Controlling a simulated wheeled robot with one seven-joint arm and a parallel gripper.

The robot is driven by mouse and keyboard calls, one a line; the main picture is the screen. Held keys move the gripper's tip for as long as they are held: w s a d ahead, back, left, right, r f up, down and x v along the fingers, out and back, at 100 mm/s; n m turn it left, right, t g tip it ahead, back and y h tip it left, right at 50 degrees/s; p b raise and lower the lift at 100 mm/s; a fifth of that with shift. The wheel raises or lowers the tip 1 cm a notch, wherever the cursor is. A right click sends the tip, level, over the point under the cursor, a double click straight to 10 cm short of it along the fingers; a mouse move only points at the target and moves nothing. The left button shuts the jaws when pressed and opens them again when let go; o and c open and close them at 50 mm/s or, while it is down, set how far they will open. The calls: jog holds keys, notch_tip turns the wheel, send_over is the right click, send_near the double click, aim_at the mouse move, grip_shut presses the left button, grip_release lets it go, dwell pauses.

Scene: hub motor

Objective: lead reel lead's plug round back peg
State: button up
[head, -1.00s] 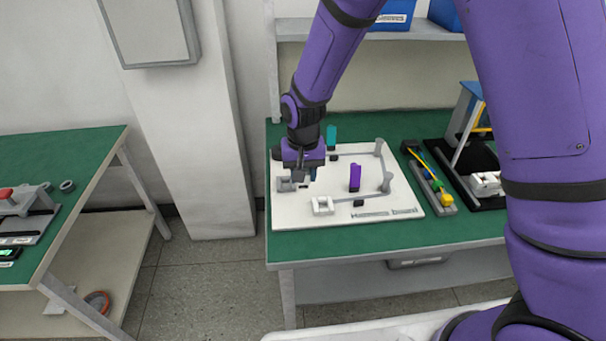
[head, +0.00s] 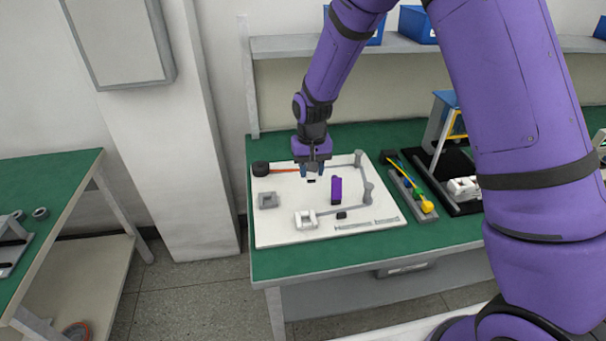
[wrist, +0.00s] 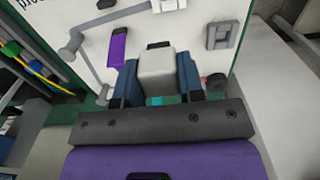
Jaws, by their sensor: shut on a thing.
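My gripper (head: 312,172) is above the back half of the white board (head: 285,231). In the wrist view its blue fingers (wrist: 160,85) are shut on a pale grey block, the plug (wrist: 156,65). An orange lead (head: 285,171) runs from the dark reel (head: 262,168), at the board's back left corner, to my gripper. The reel also shows in the wrist view (wrist: 216,84). The grey back peg (head: 358,156) stands to the right of my gripper, apart from it. A second grey peg (head: 367,188) stands nearer the front.
An upright purple piece (head: 336,190) stands mid-board, close in front of my gripper. A grey square holder (head: 268,200) and a white bracket (head: 305,219) are on the board. A teal piece (wrist: 166,99) shows partly behind the plug. A grey tray (head: 410,193) with coloured leads lies right of the board.

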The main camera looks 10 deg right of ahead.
jog(key=w+d, duration=1.2)
jog(key=d, duration=0.3)
jog(key=w+d, duration=1.3)
jog(key=d, duration=0.2)
jog(key=shift+w+d, duration=0.25)
jog(key=shift+d, duration=0.15)
dwell(0.4)
jog(key=shift+f, duration=0.1)
jog(key=shift+f, duration=5.35)
jog(key=shift+s, duration=0.15)
jog(key=shift+s+d, duration=0.1)
jog(key=shift+s, duration=3.4)
jog(key=shift+s, duration=0.1)
